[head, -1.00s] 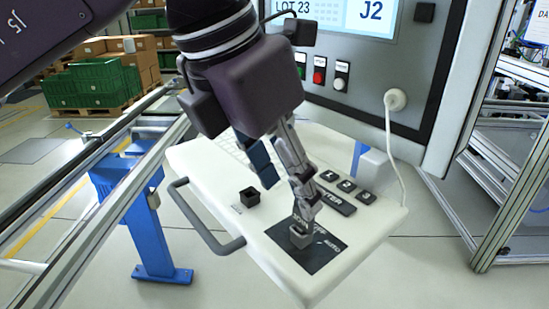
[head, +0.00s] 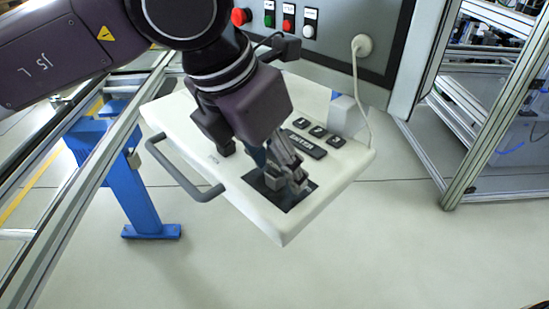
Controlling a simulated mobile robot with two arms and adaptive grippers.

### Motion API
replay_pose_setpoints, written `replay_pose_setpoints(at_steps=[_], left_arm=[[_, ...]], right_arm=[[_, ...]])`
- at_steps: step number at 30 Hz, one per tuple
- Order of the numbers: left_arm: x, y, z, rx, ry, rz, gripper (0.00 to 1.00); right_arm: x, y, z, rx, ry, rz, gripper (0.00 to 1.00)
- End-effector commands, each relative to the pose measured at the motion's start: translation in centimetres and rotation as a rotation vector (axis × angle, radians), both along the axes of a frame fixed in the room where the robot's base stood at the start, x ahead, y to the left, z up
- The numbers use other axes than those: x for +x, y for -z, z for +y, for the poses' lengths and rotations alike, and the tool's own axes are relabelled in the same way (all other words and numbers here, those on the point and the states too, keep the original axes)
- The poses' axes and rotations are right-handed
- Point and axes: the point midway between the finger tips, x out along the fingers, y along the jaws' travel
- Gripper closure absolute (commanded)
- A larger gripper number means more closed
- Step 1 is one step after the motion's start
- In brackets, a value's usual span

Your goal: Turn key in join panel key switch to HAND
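The key switch's black plate (head: 284,203) lies at the front of the white sloping panel (head: 222,180), near the middle of the head view. My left gripper (head: 280,180) comes down from above, with its fingertips low over this plate. A small grey part, apparently the key, shows between or beside the fingertips. The fingers hide most of the switch and its markings, so I cannot read the key's position. I cannot tell whether the fingers touch or grip the key. My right gripper is not in view.
The panel has an ENTER key (head: 305,144), small black buttons (head: 318,131) and a grey handle (head: 180,178). Behind it are a red knob (head: 241,16) and several cabinet push buttons. A white cable (head: 357,90) hangs at the right. Aluminium framing stands on both sides.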

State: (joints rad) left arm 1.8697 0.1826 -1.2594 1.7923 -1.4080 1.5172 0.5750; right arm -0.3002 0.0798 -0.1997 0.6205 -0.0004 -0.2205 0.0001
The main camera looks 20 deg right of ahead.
Motion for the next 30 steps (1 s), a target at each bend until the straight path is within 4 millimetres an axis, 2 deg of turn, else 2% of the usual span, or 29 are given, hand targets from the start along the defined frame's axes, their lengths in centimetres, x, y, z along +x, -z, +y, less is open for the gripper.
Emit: replay_pose_setpoints(at_steps=[2, 12, 30], left_arm=[[0.0, 0.0, 0.0, 0.0, 0.0, 0.0, 0.61], [0.0, 0.0, 0.0, 0.0, 0.0, 0.0, 0.98], [0.0, 0.2, 0.0, 0.0, -0.178, -0.001, 0.99]], right_arm=[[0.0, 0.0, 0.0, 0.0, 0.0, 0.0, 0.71], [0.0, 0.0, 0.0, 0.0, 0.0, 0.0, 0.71], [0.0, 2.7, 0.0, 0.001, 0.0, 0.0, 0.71]])
